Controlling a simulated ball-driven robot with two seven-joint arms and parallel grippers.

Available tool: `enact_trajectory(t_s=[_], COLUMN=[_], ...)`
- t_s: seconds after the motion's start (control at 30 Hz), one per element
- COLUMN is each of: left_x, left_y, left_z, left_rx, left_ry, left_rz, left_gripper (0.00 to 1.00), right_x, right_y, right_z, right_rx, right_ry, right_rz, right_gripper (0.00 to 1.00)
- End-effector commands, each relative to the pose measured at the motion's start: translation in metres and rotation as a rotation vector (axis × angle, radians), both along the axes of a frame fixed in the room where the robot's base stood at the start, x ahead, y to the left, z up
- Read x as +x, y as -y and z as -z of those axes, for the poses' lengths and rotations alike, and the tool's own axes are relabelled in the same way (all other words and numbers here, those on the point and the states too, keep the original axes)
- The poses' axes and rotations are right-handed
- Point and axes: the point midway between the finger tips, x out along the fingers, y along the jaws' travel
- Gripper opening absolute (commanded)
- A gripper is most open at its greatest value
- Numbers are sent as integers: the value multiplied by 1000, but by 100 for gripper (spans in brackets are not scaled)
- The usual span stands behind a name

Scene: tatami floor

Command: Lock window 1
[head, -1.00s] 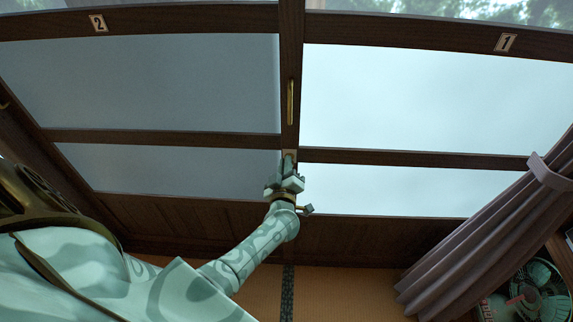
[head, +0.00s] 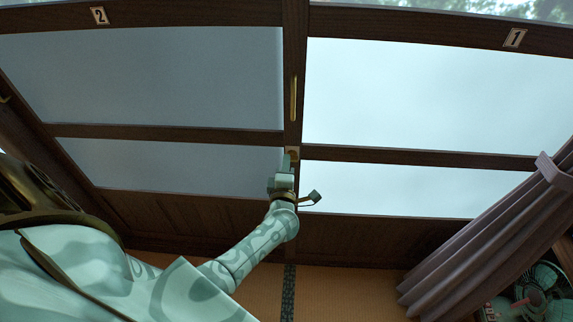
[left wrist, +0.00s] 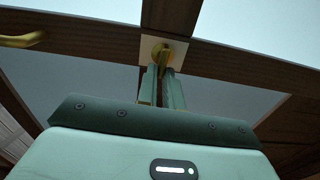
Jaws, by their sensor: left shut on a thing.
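Window 1 (head: 420,95) is the bright pane at the right in the head view, with a label "1" (head: 515,38) on its top rail. Where it meets window 2 (head: 150,80), a brass lock (left wrist: 167,55) sits on a pale square plate (left wrist: 150,47) on the dark wooden frame. My left gripper (head: 290,160) reaches up to this plate. In the left wrist view its two fingers (left wrist: 167,73) are close together, shut on the brass piece of the lock. The lock's exact angle is partly hidden by the fingers. My right gripper is not in view.
A long brass handle (head: 293,98) is on the middle frame above the lock. A brown curtain (head: 480,245), tied back, hangs at the right. A green fan (head: 540,290) stands at lower right. Tatami floor (head: 345,290) shows below the windows.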

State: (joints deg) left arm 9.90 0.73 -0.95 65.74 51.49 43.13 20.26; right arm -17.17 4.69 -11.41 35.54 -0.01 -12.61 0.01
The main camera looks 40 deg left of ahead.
Motion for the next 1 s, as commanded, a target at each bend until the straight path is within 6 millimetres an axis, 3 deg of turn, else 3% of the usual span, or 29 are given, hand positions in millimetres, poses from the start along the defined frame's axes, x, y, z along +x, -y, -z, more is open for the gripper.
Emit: enact_trajectory(t_s=[0.67, 0.7, 0.77, 1.0], left_x=[-1, -1, -1, -1], left_y=[1, 1, 1, 0], left_z=[4, 4, 3, 2], left_rx=[-53, -53, -52, -51], left_ry=[25, 25, 26, 29], left_rz=[2, 2, 2, 1], left_gripper=[0, 16, 30, 30], right_x=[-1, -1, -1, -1], right_y=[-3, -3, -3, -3], right_z=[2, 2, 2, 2], right_rx=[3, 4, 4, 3], right_ry=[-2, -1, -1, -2], right_rz=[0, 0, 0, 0], right_gripper=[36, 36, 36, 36])
